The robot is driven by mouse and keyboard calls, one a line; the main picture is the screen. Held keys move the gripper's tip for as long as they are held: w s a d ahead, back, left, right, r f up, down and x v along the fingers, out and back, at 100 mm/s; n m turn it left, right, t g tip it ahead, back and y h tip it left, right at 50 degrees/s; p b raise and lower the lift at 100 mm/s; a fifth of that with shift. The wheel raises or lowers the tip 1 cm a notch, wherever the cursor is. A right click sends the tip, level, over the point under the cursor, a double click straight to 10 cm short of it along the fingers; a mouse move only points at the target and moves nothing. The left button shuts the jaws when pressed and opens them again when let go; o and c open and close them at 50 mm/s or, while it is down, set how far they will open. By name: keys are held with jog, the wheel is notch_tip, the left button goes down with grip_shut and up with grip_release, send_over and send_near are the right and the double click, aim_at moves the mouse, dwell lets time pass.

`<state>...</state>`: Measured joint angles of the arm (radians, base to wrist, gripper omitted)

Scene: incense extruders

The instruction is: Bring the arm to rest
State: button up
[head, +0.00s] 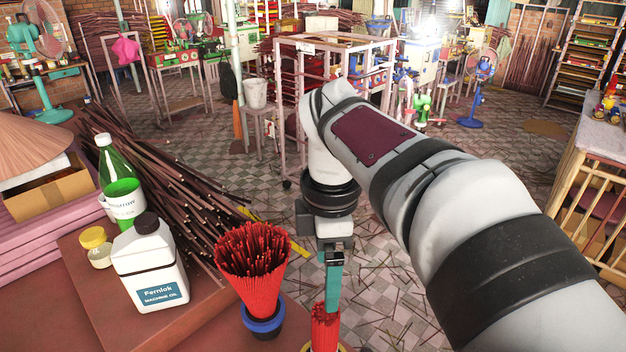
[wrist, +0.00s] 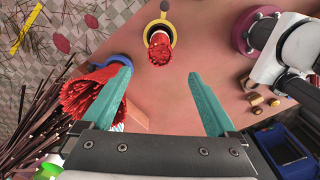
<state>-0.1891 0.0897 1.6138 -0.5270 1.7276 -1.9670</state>
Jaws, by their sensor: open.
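My gripper (head: 332,298) hangs pointing down over the front edge of the table in the head view, where one teal finger shows. In the wrist view my gripper (wrist: 160,76) has its two teal fingers wide apart with nothing between them. Beyond the fingertips a small red incense bundle (wrist: 159,50) stands in a yellow-rimmed holder (wrist: 161,24). In the head view this small bundle (head: 325,326) shows just below the finger. A wide red bundle (head: 252,270) stands in a blue-ringed dark cup (head: 263,323) left of my gripper.
A white machine-oil bottle (head: 150,268), a yellow-lidded jar (head: 96,247) and a green bottle (head: 118,180) stand on the left. Dark sticks (head: 175,190) lie behind them. In the wrist view a blue bin (wrist: 296,146) is at lower right. A wheeled rack (head: 345,60) stands farther back.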

jog(key=s+d+f+m+y, duration=0.1)
jog(key=s+f+m, duration=0.4)
jog(key=s+m, duration=0.5)
jog(key=s+d+f+m, duration=0.2)
jog(key=s+f+m, duration=0.3)
jog(key=s+m, duration=0.5)
jog(key=m, duration=0.4)
jog(key=shift+s+f+y, duration=0.2)
jog(key=shift+f+y, duration=0.1)
jog(key=shift+y, duration=0.1)
